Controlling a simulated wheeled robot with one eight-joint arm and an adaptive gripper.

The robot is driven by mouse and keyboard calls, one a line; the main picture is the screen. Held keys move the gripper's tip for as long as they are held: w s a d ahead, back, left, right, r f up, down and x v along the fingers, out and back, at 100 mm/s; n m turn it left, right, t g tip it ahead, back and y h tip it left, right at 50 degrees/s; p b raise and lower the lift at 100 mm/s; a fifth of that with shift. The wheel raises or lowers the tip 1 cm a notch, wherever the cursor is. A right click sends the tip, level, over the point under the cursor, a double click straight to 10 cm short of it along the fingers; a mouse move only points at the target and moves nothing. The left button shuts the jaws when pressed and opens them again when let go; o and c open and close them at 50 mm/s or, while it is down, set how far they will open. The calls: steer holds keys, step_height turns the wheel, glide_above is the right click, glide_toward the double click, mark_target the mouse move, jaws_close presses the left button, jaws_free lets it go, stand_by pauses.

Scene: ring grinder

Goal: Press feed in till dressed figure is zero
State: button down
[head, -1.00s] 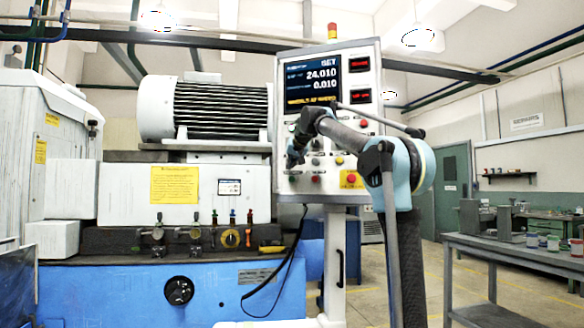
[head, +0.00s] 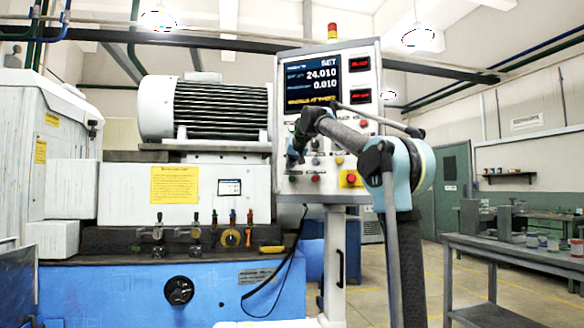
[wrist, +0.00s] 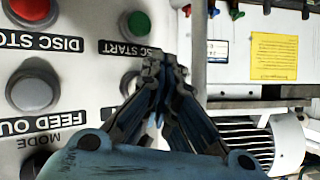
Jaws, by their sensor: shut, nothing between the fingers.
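The control panel (head: 361,190) stands at centre right in the head view. Its screen (head: 313,80) reads SET, 24.010 and 0.010, with a yellow line of text below. My gripper (head: 293,158) is in front of the panel's left buttons. In the wrist view my gripper (wrist: 165,64) is shut and empty, its tips beside a grey button (wrist: 128,83) that it partly covers. That button's label is hidden, so I cannot tell whether the tips touch it. Another grey button (wrist: 33,90), by the FEED OUT label, is at the left.
A workbench (head: 510,252) is at the right.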

steer(key=shift+w+d+r, duration=0.1)
steer(key=shift+w+d, duration=0.2)
steer(key=shift+w, duration=0.55)
stand_by(1.2)
steer(key=shift+s, duration=0.1)
steer(key=shift+s+a, duration=0.3)
steer(key=shift+s, duration=0.5)
steer(key=shift+s, duration=0.1)
steer(key=shift+s+a, duration=0.25)
steer(key=shift+s, duration=0.5)
steer(key=shift+s+a, duration=0.2)
steer(key=shift+s, duration=0.6)
steer(key=shift+s+a, duration=0.25)
steer(key=shift+s, duration=0.5)
steer(key=shift+s, duration=0.1)
stand_by(0.4)
steer(key=s, duration=0.1)
steer(key=s+a, duration=0.1)
steer(key=s, duration=0.1)
steer(key=shift+s+a, duration=0.1)
steer(key=shift+s, duration=0.05)
